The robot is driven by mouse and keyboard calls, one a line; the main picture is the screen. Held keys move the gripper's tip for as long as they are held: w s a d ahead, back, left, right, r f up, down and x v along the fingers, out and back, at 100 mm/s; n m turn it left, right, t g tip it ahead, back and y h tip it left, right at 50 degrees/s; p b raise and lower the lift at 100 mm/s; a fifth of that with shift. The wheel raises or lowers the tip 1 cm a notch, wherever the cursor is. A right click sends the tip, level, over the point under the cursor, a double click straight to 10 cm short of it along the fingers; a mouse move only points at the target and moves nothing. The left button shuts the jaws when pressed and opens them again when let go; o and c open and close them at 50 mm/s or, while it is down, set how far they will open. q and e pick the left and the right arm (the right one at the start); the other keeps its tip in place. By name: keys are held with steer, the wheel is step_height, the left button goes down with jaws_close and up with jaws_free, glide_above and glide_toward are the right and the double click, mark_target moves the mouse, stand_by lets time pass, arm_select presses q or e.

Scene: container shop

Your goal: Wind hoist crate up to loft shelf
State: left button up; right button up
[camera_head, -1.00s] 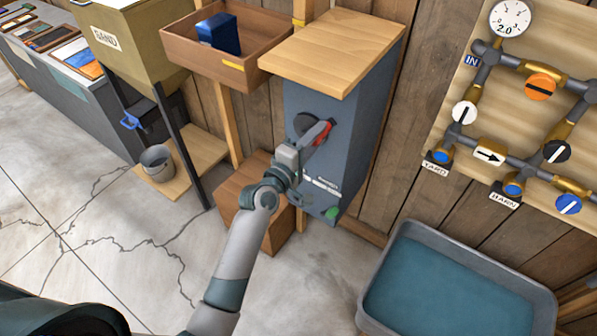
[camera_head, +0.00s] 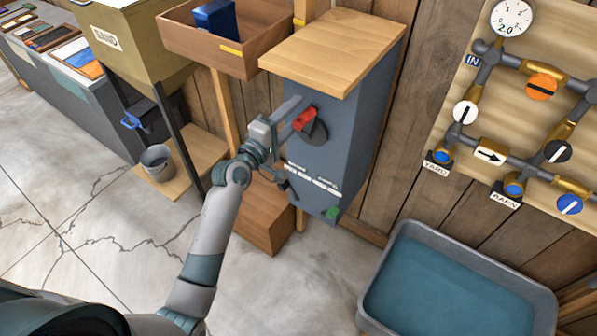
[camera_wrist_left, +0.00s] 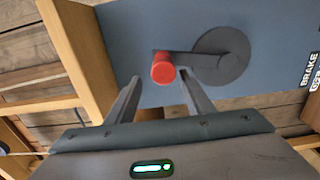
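The hoist crate (camera_head: 205,42) is an open wooden box with a blue block (camera_head: 215,20) inside. It hangs at upper left, beside the wooden top (camera_head: 335,48) of the grey-blue hoist housing (camera_head: 345,125). The crank has a dark round hub (camera_head: 317,131) and a red handle (camera_head: 304,118); the handle points up and left of the hub. My left gripper (camera_head: 291,120) is at the handle. In the left wrist view, the red handle (camera_wrist_left: 163,68) lies between the spread fingertips with gaps on both sides. My right gripper is not in view.
A grey water trough (camera_head: 375,300) stands at lower right, below a wall board with pipes and valves (camera_head: 510,110). A sand hopper (camera_head: 140,40) and metal bucket (camera_head: 157,162) are at left. A wooden box (camera_head: 262,215) stands below my left gripper. The floor at left is clear.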

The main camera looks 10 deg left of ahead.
arm_select(q)
steer(key=shift+s+d+f, duration=0.1)
steer(key=shift+d+f, duration=0.05)
steer(key=shift+f, duration=0.1)
steer(key=v, duration=0.8)
stand_by(0.5)
stand_by(0.4)
